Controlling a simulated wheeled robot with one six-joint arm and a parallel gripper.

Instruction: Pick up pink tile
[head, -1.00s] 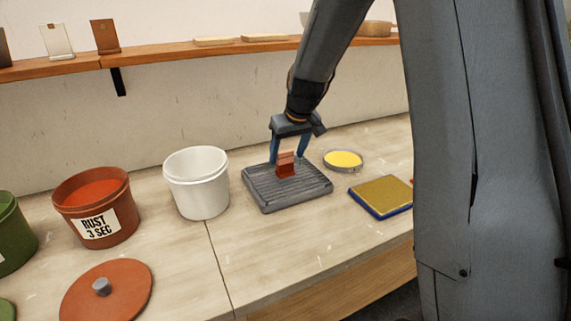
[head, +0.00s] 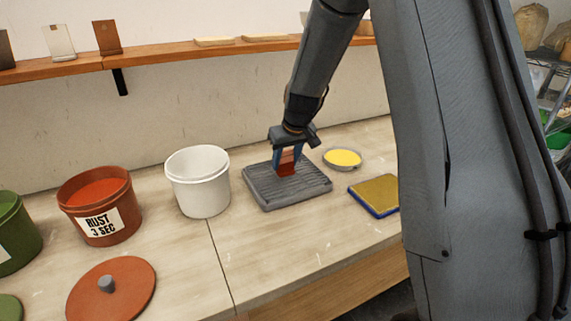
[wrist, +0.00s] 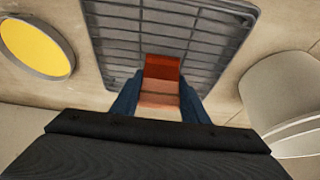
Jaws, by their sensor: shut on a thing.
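The tile (head: 287,163) is pink at its upper part and rust red at its lower part. It stands on the grey ribbed rack (head: 258,192) in the middle of the bench. My gripper (head: 287,162) is over the rack, pointing down, with its blue fingers shut on the upper part of the tile. In the wrist view the tile (wrist: 161,84) shows between the two fingers (wrist: 160,98), its red end away from the camera over the rack (wrist: 115,45). Whether the tile's lower edge touches the rack is hard to tell.
A white bucket (head: 198,185) stands left of the rack. Farther left are an open rust bucket (head: 88,190) labelled "RUST 3 SEC", its lid (head: 130,290) and a green bucket (head: 15,240). A yellow dish (head: 343,158) and a blue-edged sponge (head: 374,193) sit right of the rack.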

